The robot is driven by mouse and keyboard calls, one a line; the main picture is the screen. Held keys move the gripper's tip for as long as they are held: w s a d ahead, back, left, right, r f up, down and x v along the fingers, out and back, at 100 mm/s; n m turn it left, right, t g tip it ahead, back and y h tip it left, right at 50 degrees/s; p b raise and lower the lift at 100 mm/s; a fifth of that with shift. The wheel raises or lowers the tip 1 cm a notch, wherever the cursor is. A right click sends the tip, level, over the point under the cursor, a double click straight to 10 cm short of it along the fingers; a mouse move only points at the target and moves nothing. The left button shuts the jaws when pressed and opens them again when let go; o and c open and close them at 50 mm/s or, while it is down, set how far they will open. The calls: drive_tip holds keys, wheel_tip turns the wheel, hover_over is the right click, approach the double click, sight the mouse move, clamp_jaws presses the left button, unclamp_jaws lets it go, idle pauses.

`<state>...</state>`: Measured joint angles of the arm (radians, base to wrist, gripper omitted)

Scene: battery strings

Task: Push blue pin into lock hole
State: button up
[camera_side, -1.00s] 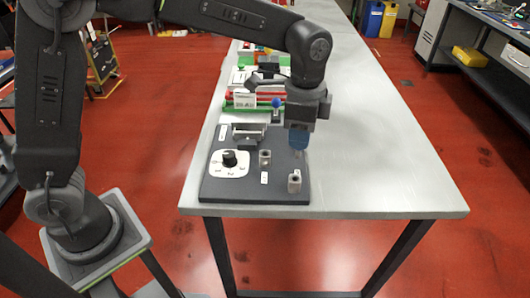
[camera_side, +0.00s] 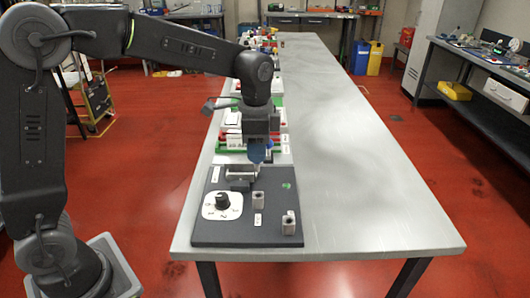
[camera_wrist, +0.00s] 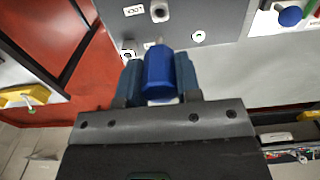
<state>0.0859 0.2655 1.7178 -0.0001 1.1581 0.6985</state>
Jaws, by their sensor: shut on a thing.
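My gripper (camera_side: 257,158) is over the far part of the dark board (camera_side: 205,233), by the metal bracket (camera_side: 240,178). In the wrist view its teal fingers (camera_wrist: 160,78) are shut on the blue pin (camera_wrist: 159,72), which lies between them. In the side view the fingers largely hide the pin. Two grey metal posts, one near the middle (camera_side: 258,201) and one at the right corner (camera_side: 289,223), stand on the board. The wrist view shows a post (camera_wrist: 159,11) and a small round fitting (camera_wrist: 198,36) beyond the pin. I cannot tell which is the lock hole.
A black dial knob (camera_side: 222,201) on a white plate stands at the board's left. A green mark (camera_side: 287,186) is near its right edge. Red and green modules (camera_side: 281,143) lie behind. The grey table (camera_side: 370,190) is clear to the right.

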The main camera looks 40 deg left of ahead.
sight(258, 168)
drive_tip(key=shift+f, duration=2.9)
drive_tip(key=shift+f, duration=2.4)
drive_tip(key=o, duration=1.1)
wheel_tip(258, 168, up, 13)
drive_tip(key=shift+f, duration=0.15)
drive_tip(key=shift+r, duration=0.6)
